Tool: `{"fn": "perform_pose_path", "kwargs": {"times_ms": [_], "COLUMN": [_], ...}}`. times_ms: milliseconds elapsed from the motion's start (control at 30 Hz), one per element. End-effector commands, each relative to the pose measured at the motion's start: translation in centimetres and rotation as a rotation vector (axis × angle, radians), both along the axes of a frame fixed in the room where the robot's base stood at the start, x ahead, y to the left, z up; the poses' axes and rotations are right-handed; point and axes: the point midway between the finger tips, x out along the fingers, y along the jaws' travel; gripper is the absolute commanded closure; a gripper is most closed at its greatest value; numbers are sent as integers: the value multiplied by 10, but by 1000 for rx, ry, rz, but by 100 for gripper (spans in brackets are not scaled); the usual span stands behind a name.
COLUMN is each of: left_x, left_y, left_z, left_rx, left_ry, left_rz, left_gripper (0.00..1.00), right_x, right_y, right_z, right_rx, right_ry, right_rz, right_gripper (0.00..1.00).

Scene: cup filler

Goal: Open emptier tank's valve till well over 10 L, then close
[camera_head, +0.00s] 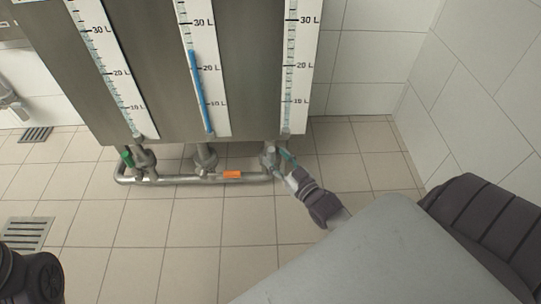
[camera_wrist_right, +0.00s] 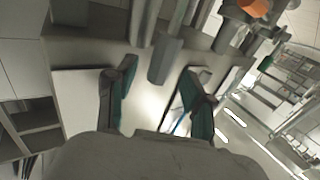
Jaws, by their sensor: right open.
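A grey steel tank unit (camera_head: 160,75) carries three white level gauges. The middle gauge (camera_head: 214,110) has a blue column to roughly 25 L. No blue shows in the left gauge (camera_head: 115,70) or the right gauge (camera_head: 298,70). Below are a left valve with a green handle (camera_head: 127,157), a middle valve (camera_head: 205,157) and a right valve (camera_head: 269,158). My right gripper (camera_head: 279,164) is at the right valve. In the right wrist view my right gripper (camera_wrist_right: 160,100) is open, with a grey bar-like part (camera_wrist_right: 165,62) just beyond and between its fingers; contact cannot be told.
A white tiled wall (camera_head: 375,60) stands behind and to the right. Floor drains (camera_head: 27,232) lie at the left. The tiled floor (camera_head: 190,240) before the pipe is clear.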

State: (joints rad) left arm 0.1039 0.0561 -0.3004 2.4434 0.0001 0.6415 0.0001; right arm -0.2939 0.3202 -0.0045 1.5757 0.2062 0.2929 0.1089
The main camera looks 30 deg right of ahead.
Motion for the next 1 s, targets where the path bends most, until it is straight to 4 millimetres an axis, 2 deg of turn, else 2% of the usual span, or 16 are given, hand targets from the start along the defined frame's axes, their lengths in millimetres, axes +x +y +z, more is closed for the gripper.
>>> {"fn": "perform_pose_path", "kwargs": {"times_ms": [100, 233, 600, 900, 1000], "left_x": [-3, -5, -5, -5, -5], "left_y": [-1, -1, -1, -1, -1], "left_z": [1, 5, 7, 7, 7], "left_rx": [1, 3, 4, 4, 4], "left_ry": [-28, -42, -48, -48, -48], "left_rz": [2, 3, 4, 3, 3], "left_gripper": [47, 47, 47, 47, 47], "right_x": [18, 29, 33, 33, 33], "right_y": [1, 2, 2, 2, 2], "right_z": [-2, -1, 0, 0, 0], "right_rx": [-1, -1, -2, -2, -2], "right_ry": [-3, -1, 1, 1, 1], "right_rz": [1, 1, 1, 1, 1], "right_gripper": [47, 47, 49, 99, 100]}}
